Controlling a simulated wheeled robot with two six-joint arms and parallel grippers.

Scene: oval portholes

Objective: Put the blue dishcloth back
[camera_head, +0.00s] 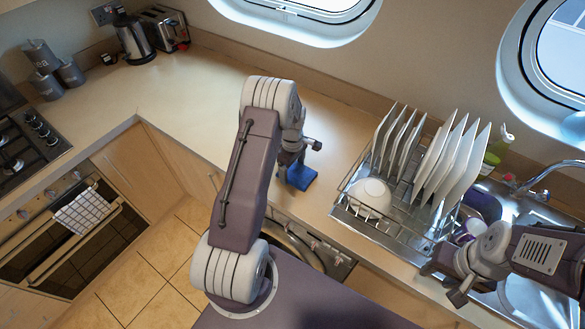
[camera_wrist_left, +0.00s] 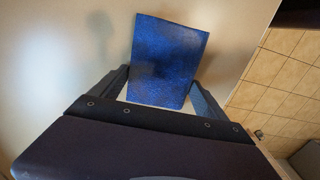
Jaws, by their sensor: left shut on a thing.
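The blue dishcloth (camera_head: 302,178) is a small, flat blue piece at the counter's front part, below my left gripper (camera_head: 297,160). In the left wrist view the dishcloth (camera_wrist_left: 168,60) is between the two fingers of my left gripper (camera_wrist_left: 165,95), which is shut on it. I cannot tell whether the cloth touches the counter (camera_head: 215,95). My right gripper (camera_head: 445,284) is at the lower right by the sink and dish rack, with no cloth near it. I cannot tell whether its jaws are open.
A steel dish rack (camera_head: 385,228) with several white plates and a white bowl (camera_head: 370,196) stands right of the cloth. The sink (camera_head: 535,290) is further right. A checked towel (camera_head: 86,212) hangs on the oven handle.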

